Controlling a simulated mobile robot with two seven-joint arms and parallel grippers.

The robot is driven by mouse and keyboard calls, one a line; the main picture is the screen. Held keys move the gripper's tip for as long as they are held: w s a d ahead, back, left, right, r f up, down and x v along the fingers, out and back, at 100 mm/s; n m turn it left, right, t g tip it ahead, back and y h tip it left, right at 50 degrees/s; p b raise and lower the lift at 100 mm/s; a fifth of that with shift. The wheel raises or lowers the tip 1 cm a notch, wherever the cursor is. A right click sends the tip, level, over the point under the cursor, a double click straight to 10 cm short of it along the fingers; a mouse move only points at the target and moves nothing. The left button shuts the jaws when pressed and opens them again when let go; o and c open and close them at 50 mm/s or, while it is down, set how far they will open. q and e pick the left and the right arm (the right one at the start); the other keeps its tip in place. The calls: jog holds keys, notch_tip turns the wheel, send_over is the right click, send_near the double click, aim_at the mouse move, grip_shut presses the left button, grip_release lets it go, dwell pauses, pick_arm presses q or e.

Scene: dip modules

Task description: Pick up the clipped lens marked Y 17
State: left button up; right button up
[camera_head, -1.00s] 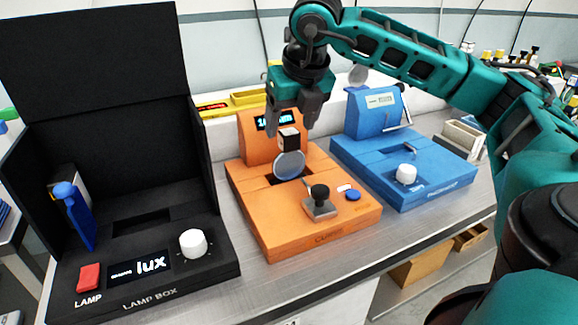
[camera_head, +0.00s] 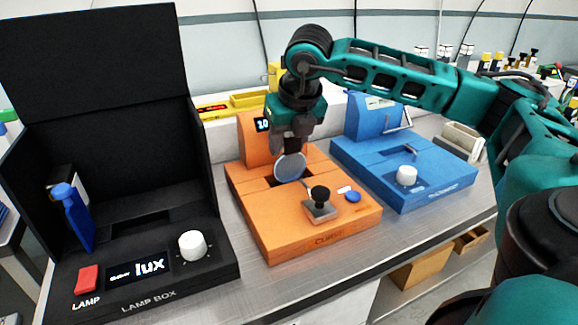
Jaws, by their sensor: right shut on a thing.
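The clipped lens (camera_head: 290,167) is a round, pale grey-blue disc standing upright at the slot of the orange module. Any marking on it is too small to read. My right gripper (camera_head: 291,146) comes down from above and is shut on the dark clip at the top of the lens. The fingers hide most of the clip. The lens's lower edge is at the slot; I cannot tell whether it touches. My left gripper is not in view.
The orange module (camera_head: 280,225) has a black knob (camera_head: 320,196) close in front of the lens. A black lamp box (camera_head: 150,270) with a raised lid stands to the left. A blue module (camera_head: 430,175) stands to the right. Yellow trays (camera_head: 250,98) lie behind.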

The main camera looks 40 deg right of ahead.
grip_shut()
jog(key=shift+r, duration=0.15)
